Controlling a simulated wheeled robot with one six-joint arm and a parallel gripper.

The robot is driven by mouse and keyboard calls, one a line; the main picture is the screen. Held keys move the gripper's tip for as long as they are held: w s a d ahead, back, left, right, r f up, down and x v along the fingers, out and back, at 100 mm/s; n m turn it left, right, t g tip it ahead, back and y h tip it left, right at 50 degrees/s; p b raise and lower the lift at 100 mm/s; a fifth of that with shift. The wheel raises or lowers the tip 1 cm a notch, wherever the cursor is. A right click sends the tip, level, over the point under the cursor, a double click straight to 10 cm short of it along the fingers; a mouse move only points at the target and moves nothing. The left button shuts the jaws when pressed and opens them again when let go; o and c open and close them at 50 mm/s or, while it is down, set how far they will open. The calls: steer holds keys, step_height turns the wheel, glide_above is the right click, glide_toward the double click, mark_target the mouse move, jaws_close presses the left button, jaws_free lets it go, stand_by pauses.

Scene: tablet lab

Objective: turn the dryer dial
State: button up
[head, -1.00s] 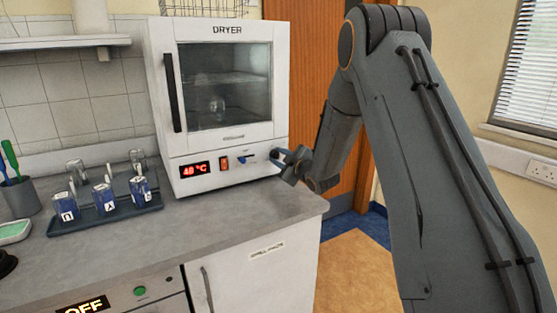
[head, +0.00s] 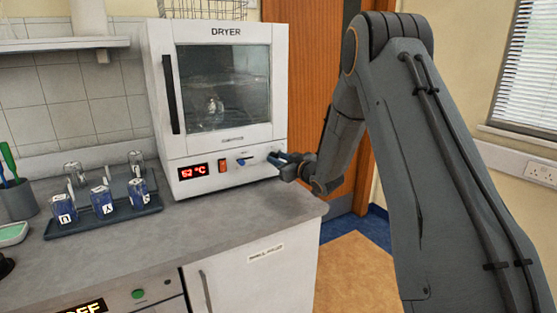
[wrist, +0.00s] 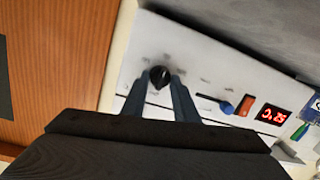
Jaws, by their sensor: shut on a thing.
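The white dryer (head: 228,158) stands on the bench, its glass door closed and a red display (head: 192,171) lit on its lower panel. The display reads about 52 °C; it also shows upside down in the wrist view (wrist: 271,116). My gripper (head: 281,159) is at the right end of that panel. In the wrist view, the blue-grey fingers of my gripper (wrist: 159,86) are on both sides of the black round dial (wrist: 159,76), shut on it. In the head view the gripper mostly hides the dial.
A red switch (head: 222,166) and a blue slider knob (head: 241,162) sit left of the dial. A dark tray (head: 85,222) with several blue-labelled glass containers is on the bench at left. A wooden door (head: 308,60) is behind the arm.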

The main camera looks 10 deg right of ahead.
stand_by(0.4)
steer(key=o, duration=1.1)
steer(key=shift+c, duration=0.2)
steer(key=f+b+v, duration=0.1)
steer(key=v, duration=0.6)
steer(key=shift+s+d+r, duration=0.2)
steer(key=shift+s+r, duration=0.15)
steer(key=shift+r, duration=0.1)
steer(key=s+a+f+m+g+h, duration=0.1)
steer(key=s+g, duration=0.4)
steer(key=s, duration=0.8)
steer(key=s+a+f+m+g+h, duration=0.1)
steer(key=s+f+m+g+h, duration=0.2)
steer(key=s, duration=1.1)
steer(key=s+a+f+m+g+h, duration=0.1)
steer(key=s+f+g, duration=0.5)
steer(key=s, duration=0.8)
steer(key=shift+s+m+g+h, duration=0.25)
steer(key=shift+m+g+h, duration=0.3)
steer(key=shift+m, duration=0.25)
